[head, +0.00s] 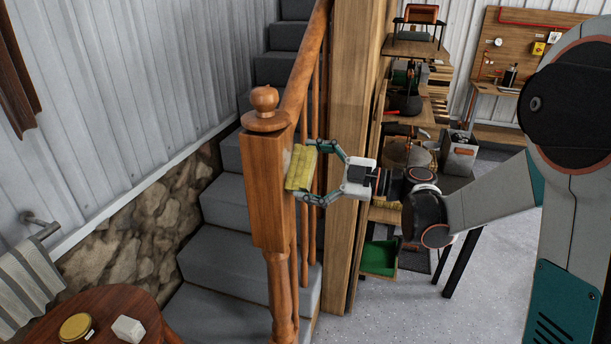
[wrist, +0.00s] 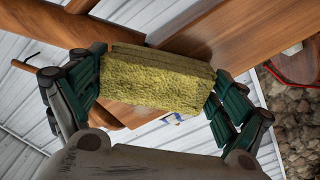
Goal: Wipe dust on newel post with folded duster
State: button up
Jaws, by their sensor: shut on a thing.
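The wooden newel post (head: 264,190) stands at the foot of the stairs, with a round ball finial on its cap. My gripper (head: 303,172) is shut on the yellow folded duster (head: 298,168) at the right side of the post's square upper block. The duster is very close to that face; I cannot tell whether it touches. In the wrist view the duster (wrist: 158,80) spans between the two green finger pads, with the post's wood (wrist: 240,38) behind it. A small pale patch shows on the post beside the duster; I cannot tell if it is dust.
A handrail (head: 308,60) slopes up from the post, with balusters below it. Grey stairs (head: 222,255) lie to the left. A round table (head: 110,310) is at lower left. Shelves (head: 412,48) stand behind.

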aim_at(314, 152)
jog(key=shift+w+d, duration=0.2)
jog(key=shift+w, duration=0.55)
jog(key=shift+r+p, duration=0.65)
jog(key=shift+r, duration=0.4)
jog(key=shift+s+a, duration=0.45)
jog(key=shift+s, duration=0.75)
jog(key=shift+s+a, duration=0.4)
jog(key=shift+s, duration=0.8)
jog(key=shift+s+a, duration=0.45)
jog(key=shift+s, duration=0.75)
jog(key=shift+r+p, duration=0.6)
jog(key=shift+r, duration=0.35)
jog(key=shift+w+d+b, duration=0.15)
jog(key=shift+w+d, duration=0.3)
jog(key=shift+w, duration=0.75)
jog(key=shift+w+d+b, duration=0.1)
jog(key=shift+w+d, duration=0.3)
jog(key=shift+w, duration=0.8)
jog(key=shift+w+d+b, duration=0.15)
jog(key=shift+w+d, duration=0.3)
jog(key=shift+w, duration=0.75)
jog(key=shift+v, duration=3)
jog(key=shift+d, duration=0.1)
